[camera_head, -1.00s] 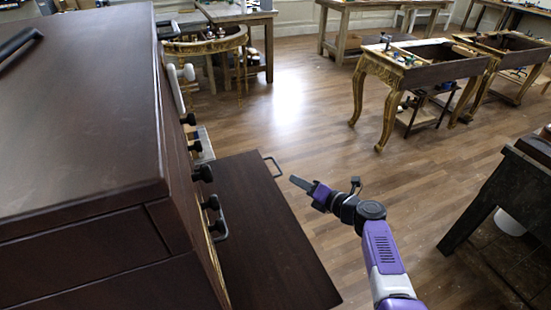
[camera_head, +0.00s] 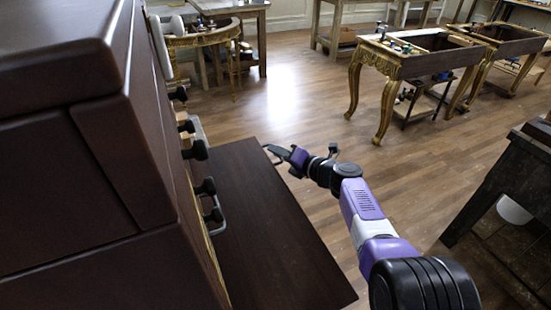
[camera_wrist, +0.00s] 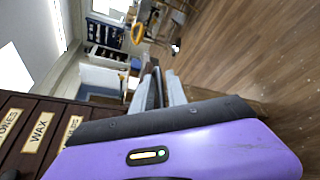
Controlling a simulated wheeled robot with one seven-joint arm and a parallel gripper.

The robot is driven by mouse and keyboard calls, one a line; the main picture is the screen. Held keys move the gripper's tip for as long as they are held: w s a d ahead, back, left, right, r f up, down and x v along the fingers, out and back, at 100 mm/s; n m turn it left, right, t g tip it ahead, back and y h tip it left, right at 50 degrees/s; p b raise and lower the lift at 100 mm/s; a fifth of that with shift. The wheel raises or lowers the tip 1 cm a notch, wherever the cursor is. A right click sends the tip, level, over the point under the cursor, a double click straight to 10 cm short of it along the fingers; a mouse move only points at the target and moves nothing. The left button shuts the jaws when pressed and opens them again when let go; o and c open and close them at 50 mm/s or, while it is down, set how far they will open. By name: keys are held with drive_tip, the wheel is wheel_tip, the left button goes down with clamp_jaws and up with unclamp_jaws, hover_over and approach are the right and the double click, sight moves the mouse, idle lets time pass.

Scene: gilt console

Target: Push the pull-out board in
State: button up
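The pull-out board (camera_head: 262,225) is a flat dark wooden panel sticking out from the right side of the dark cabinet (camera_head: 75,190). A thin metal handle (camera_head: 266,150) stands at its far outer end. My gripper (camera_head: 276,151) is at this end, its tips overlapping the handle in the head view. I cannot tell if they touch. In the wrist view the gripper fingers (camera_wrist: 158,88) lie close together, looking shut with nothing visible between them. The board itself is not clearly seen in the wrist view.
Black knobs (camera_head: 196,150) and metal handles line the cabinet side above the board. Labelled drawer fronts (camera_wrist: 38,132) show in the wrist view. A gilt-legged table (camera_head: 410,65) stands at the back right, and a dark bench (camera_head: 500,190) at the right. The wooden floor (camera_head: 310,110) between is clear.

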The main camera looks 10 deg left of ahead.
drive_tip(key=shift+w+a+f+b, duration=0.15)
drive_tip(key=shift+w+a+b, duration=0.15)
drive_tip(key=shift+a+b, duration=0.15)
drive_tip(key=shift+c, duration=0.5)
clamp_jaws()
drive_tip(key=shift+s, duration=0.1)
idle(0.8)
